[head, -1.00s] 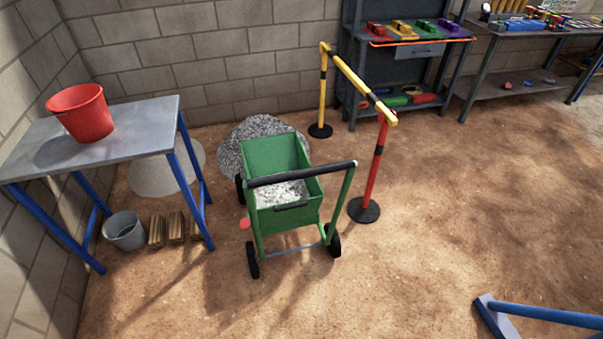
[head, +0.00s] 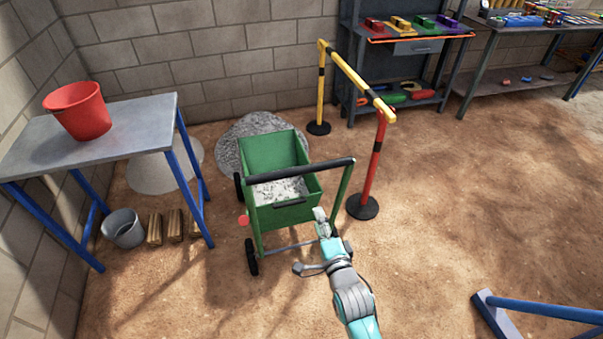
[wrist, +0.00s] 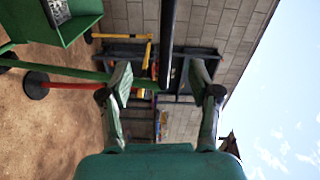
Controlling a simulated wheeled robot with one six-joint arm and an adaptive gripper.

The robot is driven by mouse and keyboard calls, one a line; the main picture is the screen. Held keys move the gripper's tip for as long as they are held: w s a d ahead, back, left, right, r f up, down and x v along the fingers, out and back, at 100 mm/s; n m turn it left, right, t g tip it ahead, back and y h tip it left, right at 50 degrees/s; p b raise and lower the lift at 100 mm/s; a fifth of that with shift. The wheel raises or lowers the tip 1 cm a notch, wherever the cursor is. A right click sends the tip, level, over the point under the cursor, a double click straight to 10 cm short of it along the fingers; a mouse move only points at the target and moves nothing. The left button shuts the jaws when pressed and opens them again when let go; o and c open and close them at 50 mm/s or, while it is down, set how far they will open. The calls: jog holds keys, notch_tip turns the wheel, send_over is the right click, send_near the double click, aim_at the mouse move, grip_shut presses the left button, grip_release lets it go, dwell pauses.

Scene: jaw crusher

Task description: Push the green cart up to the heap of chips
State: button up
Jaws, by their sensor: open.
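The green cart (head: 285,214) stands on the dirt floor with grey chips (head: 280,190) in its tray. Its black handle bar (head: 300,170) faces me. The grey heap of chips (head: 240,128) lies right behind the cart, partly hidden by it; I cannot tell whether they touch. My gripper (head: 311,240) is open, low by the right end of the handle in the head view. In the wrist view, the handle bar (wrist: 167,40) shows between the spread fingers of my gripper (wrist: 162,85); contact is not clear. The cart's tray (wrist: 65,20) is at upper left there.
A yellow-and-black barrier (head: 355,78) with a red post (head: 374,165) stands right of the cart. A table (head: 150,120) with a red bucket (head: 79,110) is at left, above a paler heap (head: 160,172). A blue frame (head: 540,315) lies lower right. Open floor lies at right.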

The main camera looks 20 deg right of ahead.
aim_at(302, 174)
jog(key=shift+m, duration=0.5)
jog(key=w, duration=0.6)
jog(key=w+r, duration=0.1)
jog(key=w, duration=1.2)
jog(key=shift+r, duration=0.15)
grip_shut()
